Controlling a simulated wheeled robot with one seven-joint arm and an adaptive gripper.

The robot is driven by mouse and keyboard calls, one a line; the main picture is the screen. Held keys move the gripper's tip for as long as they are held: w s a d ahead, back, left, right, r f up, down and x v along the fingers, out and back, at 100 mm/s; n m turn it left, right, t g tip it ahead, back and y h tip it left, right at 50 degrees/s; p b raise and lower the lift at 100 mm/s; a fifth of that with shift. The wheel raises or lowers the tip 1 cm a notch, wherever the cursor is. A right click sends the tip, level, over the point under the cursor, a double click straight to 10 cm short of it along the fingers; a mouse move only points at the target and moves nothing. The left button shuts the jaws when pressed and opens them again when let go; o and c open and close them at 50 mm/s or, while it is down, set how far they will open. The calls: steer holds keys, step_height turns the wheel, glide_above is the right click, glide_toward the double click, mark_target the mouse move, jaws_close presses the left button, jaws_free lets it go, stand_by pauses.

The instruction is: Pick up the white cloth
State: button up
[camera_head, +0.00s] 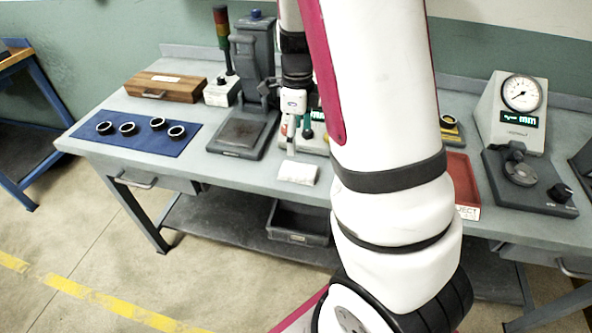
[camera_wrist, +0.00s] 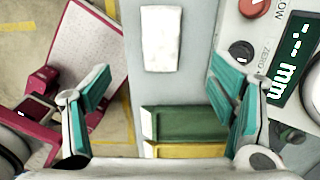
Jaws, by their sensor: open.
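The white cloth (camera_head: 297,172) is a small folded rectangle lying flat near the front edge of the grey bench. It also shows at the top centre of the wrist view (camera_wrist: 162,38), fully uncovered. My gripper (camera_head: 297,138) points down above the bench, just behind the cloth in the head view. In the wrist view my gripper (camera_wrist: 165,88) has its two teal-padded fingers spread wide, with nothing between them. The cloth lies beyond the fingertips, sideways between the two finger lines, and is not touched.
A device with a green display (camera_wrist: 290,55) is close by the right finger. Green (camera_wrist: 190,123) and yellow (camera_wrist: 190,150) trays lie below the cloth in the wrist view. A dark press (camera_head: 245,130), a blue mat (camera_head: 140,145) with several rings, a red tray (camera_head: 462,175) and a dial gauge (camera_head: 521,93) share the bench (camera_head: 245,178).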

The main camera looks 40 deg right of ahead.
mark_target(297, 169)
step_height(297, 169, down, 11)
steer(key=shift+w+f, duration=0.1)
steer(key=c, duration=1.1)
